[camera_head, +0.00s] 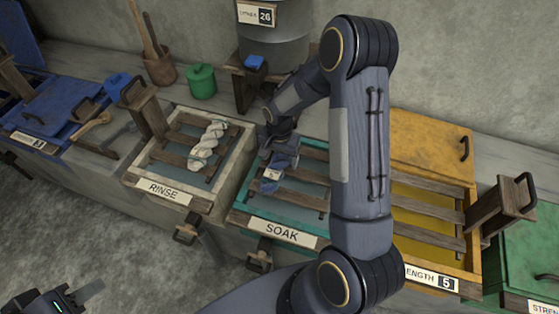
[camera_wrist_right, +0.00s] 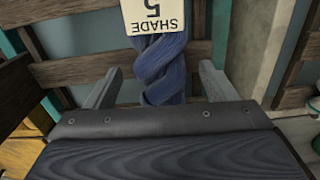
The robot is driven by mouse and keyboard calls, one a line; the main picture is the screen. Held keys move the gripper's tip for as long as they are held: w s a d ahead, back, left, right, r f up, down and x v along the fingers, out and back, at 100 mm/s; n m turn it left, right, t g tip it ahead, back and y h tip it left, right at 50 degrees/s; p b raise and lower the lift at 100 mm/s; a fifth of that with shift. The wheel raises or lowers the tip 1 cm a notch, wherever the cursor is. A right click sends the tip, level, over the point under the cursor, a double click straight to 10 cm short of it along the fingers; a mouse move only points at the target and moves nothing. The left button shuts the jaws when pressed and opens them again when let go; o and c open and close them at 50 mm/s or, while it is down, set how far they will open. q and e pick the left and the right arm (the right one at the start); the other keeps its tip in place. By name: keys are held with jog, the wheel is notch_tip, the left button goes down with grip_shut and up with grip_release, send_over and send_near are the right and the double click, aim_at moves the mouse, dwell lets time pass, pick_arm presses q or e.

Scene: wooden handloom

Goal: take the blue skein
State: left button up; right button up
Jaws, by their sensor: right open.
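The blue skein (camera_head: 279,164) lies on the wooden slats of the vat labelled SOAK (camera_head: 236,218). In the right wrist view the twisted blue skein (camera_wrist_right: 161,68) carries a white tag (camera_wrist_right: 155,16) reading SHADE 5. My right gripper (camera_wrist_right: 160,72) is open, with one finger on each side of the skein in that view and a gap on both sides. In the head view my right gripper (camera_head: 281,138) is at the skein's far end, partly hidden by its own arm. My left gripper (camera_head: 62,302) is at the bottom left, cut off by the frame edge, far from the skein.
A cream skein (camera_head: 207,145) lies on the RINSE vat (camera_head: 160,188) to the left. A grey drum (camera_head: 273,35) and green pot (camera_head: 202,82) stand behind.

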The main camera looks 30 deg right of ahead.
jog(key=shift+f, duration=0.35)
jog(key=c, duration=1.1)
jog(key=shift+c, duration=0.2)
jog(key=shift+r, duration=0.15)
